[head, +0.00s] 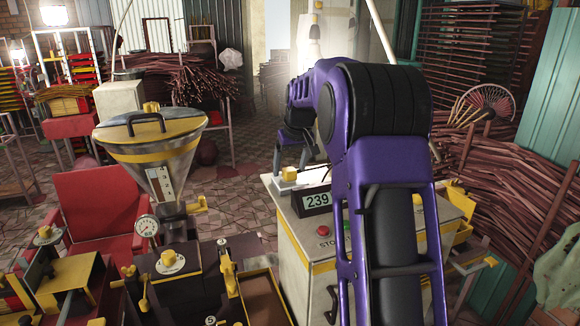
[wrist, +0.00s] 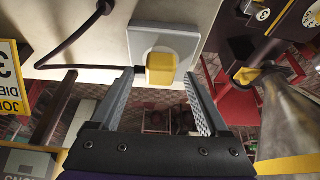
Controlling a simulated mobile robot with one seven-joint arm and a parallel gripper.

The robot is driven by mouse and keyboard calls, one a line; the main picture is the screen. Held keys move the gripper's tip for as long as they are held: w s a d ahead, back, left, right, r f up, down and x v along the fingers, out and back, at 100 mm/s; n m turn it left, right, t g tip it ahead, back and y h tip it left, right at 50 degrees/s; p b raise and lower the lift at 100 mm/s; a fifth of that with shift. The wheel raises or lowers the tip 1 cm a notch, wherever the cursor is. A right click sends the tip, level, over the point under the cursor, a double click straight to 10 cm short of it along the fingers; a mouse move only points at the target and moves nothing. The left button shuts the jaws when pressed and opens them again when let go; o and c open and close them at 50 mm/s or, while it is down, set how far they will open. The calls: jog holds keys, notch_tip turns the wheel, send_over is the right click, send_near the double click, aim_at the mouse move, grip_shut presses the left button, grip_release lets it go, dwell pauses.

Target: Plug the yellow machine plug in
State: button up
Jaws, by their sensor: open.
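The yellow plug (wrist: 161,70) is a small block on a pale grey square socket plate (wrist: 160,40) in the wrist view. In the head view the plug (head: 290,173) sits at the far left corner of the cabinet top. My gripper (wrist: 159,74) is open, with one finger on each side of the plug and visible gaps between. In the head view my gripper (head: 293,146) is just above the plug, partly hidden behind my arm. Whether the plug is fully seated in the plate cannot be told.
A dark cable (wrist: 75,42) lies beside the socket plate. A steel funnel (head: 152,150) and red chair (head: 98,208) stand left. Stick bundles (head: 490,190) fill the right.

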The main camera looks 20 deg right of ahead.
jog(key=p+v, duration=0.1)
jog(key=v, duration=1.6)
jog(key=shift+s+r, duration=0.15)
jog(key=shift+r, duration=0.05)
